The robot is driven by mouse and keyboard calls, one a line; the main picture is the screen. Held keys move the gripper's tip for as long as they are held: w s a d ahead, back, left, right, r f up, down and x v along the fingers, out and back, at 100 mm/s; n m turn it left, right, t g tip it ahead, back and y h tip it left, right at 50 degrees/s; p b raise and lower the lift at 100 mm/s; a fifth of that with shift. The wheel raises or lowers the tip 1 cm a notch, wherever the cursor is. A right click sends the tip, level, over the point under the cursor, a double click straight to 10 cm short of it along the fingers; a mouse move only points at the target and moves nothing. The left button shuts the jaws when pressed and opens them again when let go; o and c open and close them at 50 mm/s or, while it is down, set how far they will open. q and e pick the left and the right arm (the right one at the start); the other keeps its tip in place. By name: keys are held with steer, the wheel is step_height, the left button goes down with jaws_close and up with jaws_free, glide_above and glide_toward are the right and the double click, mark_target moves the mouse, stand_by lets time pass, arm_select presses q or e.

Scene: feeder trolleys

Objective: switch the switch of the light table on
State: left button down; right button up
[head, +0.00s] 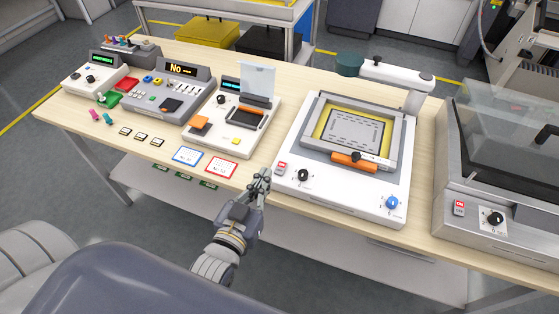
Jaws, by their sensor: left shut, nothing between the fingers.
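A white device with a yellow-edged framed panel (318,97) stands right of centre on the bench; it seems to be the light table, though no label is readable. A small red and white switch (281,167) sits at its front left corner, beside a black knob (303,175). Whether the switch is on or off is too small to tell. My left gripper (263,177) is shut and empty, just left of and in front of this switch, near the bench's front edge. Whether it touches the device cannot be told. My right gripper is not in view.
An orange handle (354,162) and a blue knob (392,202) are on the same device. A machine with a clear lid (510,125) stands to the right, with its own red switch (458,208). Several instruments, cards and small parts fill the bench (70,128) to the left.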

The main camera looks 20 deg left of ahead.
arm_select(q)
steer(key=p, duration=0.2)
glide_above(280, 170)
steer(key=shift+s+a+f, duration=0.1)
steer(key=shift+s+f, duration=0.3)
steer(key=shift+s, duration=0.05)
steer(key=shift+w+f, duration=0.2)
steer(key=shift+f, duration=0.4)
steer(key=shift+w+f, duration=0.2)
steer(key=shift+f, duration=0.4)
steer(key=shift+w+f, duration=0.1)
steer(key=shift+f, duration=0.85)
